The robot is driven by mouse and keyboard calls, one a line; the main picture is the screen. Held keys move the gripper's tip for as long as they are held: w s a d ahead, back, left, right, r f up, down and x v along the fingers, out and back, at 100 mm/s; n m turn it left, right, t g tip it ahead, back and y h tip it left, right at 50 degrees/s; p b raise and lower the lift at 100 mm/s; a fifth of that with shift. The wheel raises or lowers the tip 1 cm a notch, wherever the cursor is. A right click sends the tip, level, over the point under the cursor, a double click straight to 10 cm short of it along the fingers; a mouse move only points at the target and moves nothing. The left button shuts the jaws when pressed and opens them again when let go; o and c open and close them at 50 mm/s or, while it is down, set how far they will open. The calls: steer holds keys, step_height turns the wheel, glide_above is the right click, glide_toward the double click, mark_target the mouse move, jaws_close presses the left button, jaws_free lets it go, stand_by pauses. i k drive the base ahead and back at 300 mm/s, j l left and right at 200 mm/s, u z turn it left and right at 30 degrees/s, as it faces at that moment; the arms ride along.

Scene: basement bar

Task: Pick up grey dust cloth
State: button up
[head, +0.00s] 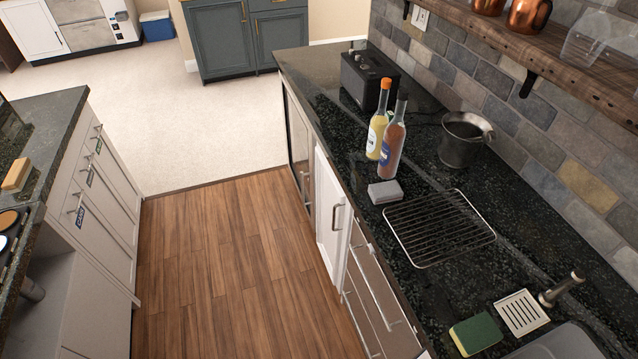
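A small folded grey cloth (385,192), which looks like the grey dust cloth, lies on the black speckled countertop (350,150) near its front edge. Two bottles stand just behind it, one pale yellow with an orange cap (378,130) and one reddish-brown with a dark cap (393,145).
A metal pitcher (462,140) and a black box-shaped appliance (367,78) stand farther back. A green-and-yellow sponge (476,333), slatted white dish (522,312) and tap (562,289) are at the near end. A wooden shelf (560,60) overhangs the counter. The wooden floor (225,260) is clear.

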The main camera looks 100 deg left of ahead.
mark_target(389, 190)
steer(key=u, duration=2.75)
steer(key=i+j+z, duration=0.4)
steer(key=i+j, duration=0.15)
steer(key=i+j+z, duration=0.35)
steer(key=i+j, duration=0.35)
steer(key=j, duration=0.05)
